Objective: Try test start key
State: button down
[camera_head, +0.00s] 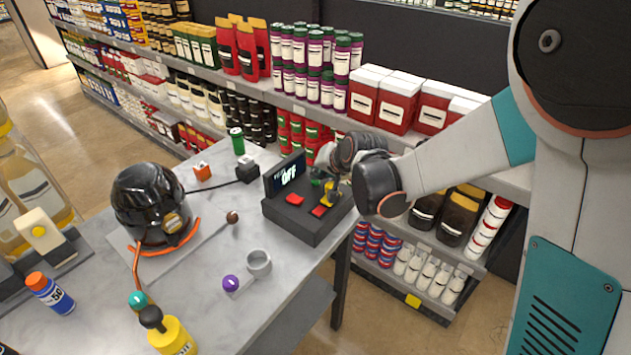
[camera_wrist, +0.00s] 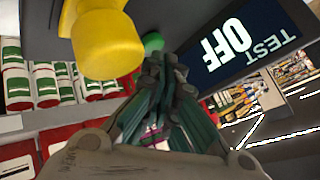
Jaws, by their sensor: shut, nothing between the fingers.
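A dark test box (camera_head: 305,222) stands at the right end of the table. Its screen (camera_head: 287,174) reads OFF; in the wrist view the screen (camera_wrist: 245,40) reads TEST OFF. Two red pads (camera_head: 294,199) and a yellow part (camera_head: 329,192) are on its top. A round green key (camera_wrist: 152,42) shows just beyond my fingertips in the wrist view, beside the yellow part (camera_wrist: 107,45). My gripper (camera_head: 322,170) is over the box, shut and empty, with fingertips (camera_wrist: 165,62) close to the green key. I cannot tell whether they touch.
A grey cup (camera_head: 259,263), a purple-knobbed part (camera_head: 230,283) and a yellow bottle (camera_head: 172,338) stand nearer. Stocked shelves line the back.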

jog(key=shift+f+b, duration=0.35)
jog(key=shift+f, duration=0.1)
dwell(0.4)
jog(key=shift+r, duration=0.15)
jog(key=shift+r+p, duration=0.6)
jog(key=shift+r, duration=0.15)
jog(key=shift+r+p, duration=1.75)
jog(key=shift+r, duration=0.7)
